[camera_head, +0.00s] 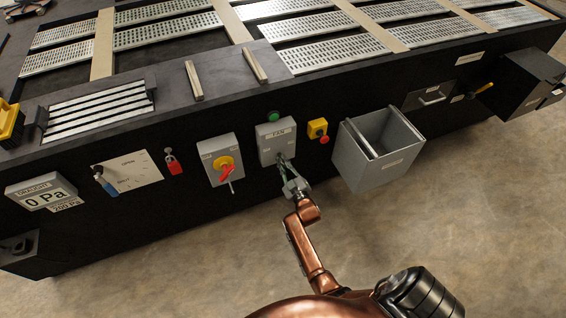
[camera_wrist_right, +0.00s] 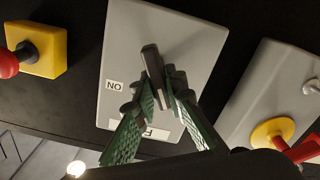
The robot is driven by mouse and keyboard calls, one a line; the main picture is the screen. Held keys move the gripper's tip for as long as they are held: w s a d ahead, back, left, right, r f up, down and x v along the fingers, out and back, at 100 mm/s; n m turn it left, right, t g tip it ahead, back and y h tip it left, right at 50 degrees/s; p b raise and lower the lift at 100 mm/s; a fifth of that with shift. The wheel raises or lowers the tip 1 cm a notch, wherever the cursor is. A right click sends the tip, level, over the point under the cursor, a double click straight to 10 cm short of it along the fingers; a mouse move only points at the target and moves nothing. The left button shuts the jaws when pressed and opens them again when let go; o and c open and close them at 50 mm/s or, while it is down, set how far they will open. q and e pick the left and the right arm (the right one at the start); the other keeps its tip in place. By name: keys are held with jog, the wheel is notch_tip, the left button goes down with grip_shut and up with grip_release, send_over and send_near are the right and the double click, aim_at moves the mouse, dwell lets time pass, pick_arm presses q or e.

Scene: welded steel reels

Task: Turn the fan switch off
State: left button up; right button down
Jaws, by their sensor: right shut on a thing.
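The fan switch (camera_head: 267,150) is a grey box labelled FAN on the black front panel, with a green button or lamp just above it. In the wrist view its grey face (camera_wrist_right: 195,45) carries an ON label and a second label partly hidden by my fingers. Its dark lever (camera_wrist_right: 151,62) sticks out from the face. My right gripper (camera_head: 287,168) is at the lower part of the box. In the wrist view its green-padded fingers (camera_wrist_right: 162,92) are around the lever, shut on it. My left gripper is not in view.
A grey box with a red-and-yellow rotary switch (camera_head: 223,166) is left of the fan switch. A yellow box with a red button (camera_head: 318,131) is to its right, then an open grey bin (camera_head: 378,170). The floor (camera_head: 480,220) in front is clear.

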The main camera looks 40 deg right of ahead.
dwell(0.3)
jog(key=c, duration=2)
grip_release()
jog(key=shift+o, duration=0.2)
jog(key=shift+s, duration=0.15)
jog(key=v, duration=0.7)
jog(key=shift+s+f, duration=0.1)
jog(key=shift+s, duration=0.05)
